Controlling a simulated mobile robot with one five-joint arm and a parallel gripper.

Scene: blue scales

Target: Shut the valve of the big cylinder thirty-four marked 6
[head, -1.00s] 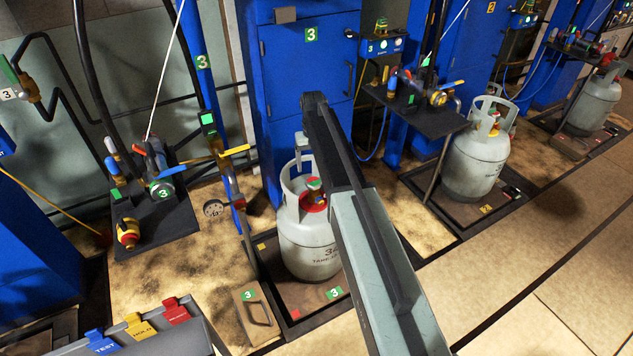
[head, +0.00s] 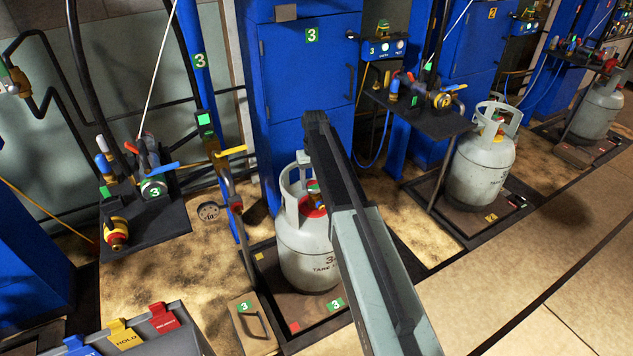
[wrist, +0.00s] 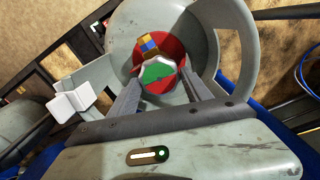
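The big grey cylinder (head: 305,250) stands upright on a dark platform in the head view. Its visible lettering starts with "3" above "TARE"; the rest is behind my arm. I see no 6 on it. In the wrist view its collar (wrist: 232,45) curves around a red top (wrist: 178,50). The valve handwheel (wrist: 158,77) has a green and red face and a silver scalloped rim, with a brass, blue-marked fitting behind it. My gripper (wrist: 160,84) is open, with one finger on each side of the handwheel. Whether either finger touches it is unclear. My arm hides the gripper in the head view.
Green tags marked 3 sit on the blue cabinet (head: 283,95) and the brown box (head: 252,325). A second cylinder (head: 480,170) stands right. Tan floor (head: 545,330) is clear at front right.

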